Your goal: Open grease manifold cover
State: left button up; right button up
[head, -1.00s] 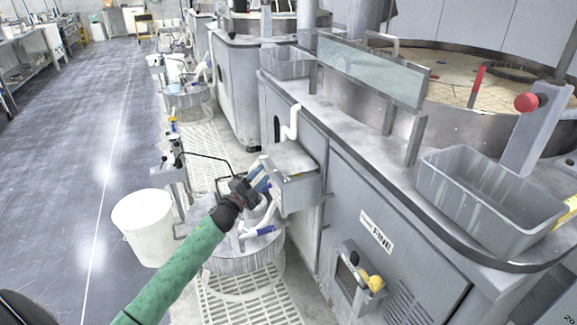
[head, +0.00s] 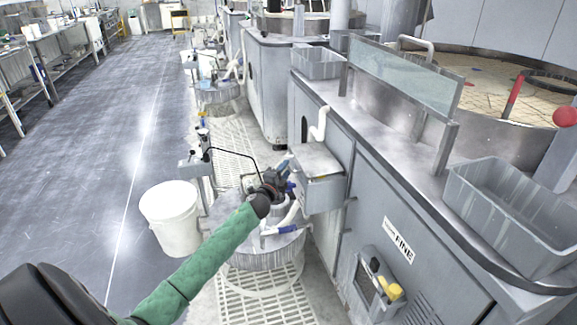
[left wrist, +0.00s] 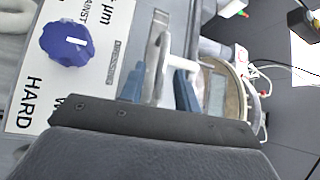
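The grease manifold cover appears to be the flat grey lid (head: 314,160) on the box fixed to the side of the grey machine; it looks closed. My left gripper (head: 284,178) is at the box's left side, its blue fingers close to it. In the left wrist view, the two blue fingers of my left gripper (left wrist: 160,86) stand apart, with a pale metal bar (left wrist: 160,60) between them. I see gaps beside the bar, so it does not look clamped. A label with a blue knob (left wrist: 67,44) and the word HARD is left of the fingers. My right gripper is out of view.
A white bucket (head: 172,218) and a grey drum (head: 270,250) with pipes stand below, by my left arm. A white pipe (head: 320,122) is fixed above the box. A grey bin (head: 515,215) sits on the machine's ledge. The floor aisle at left is clear.

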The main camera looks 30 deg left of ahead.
pick_arm(q)
jog(key=shift+w+a+r, duration=0.1)
jog(key=shift+w+r, duration=0.05)
jog(key=shift+w, duration=1.25)
jog(key=shift+c, duration=0.2)
grip_shut()
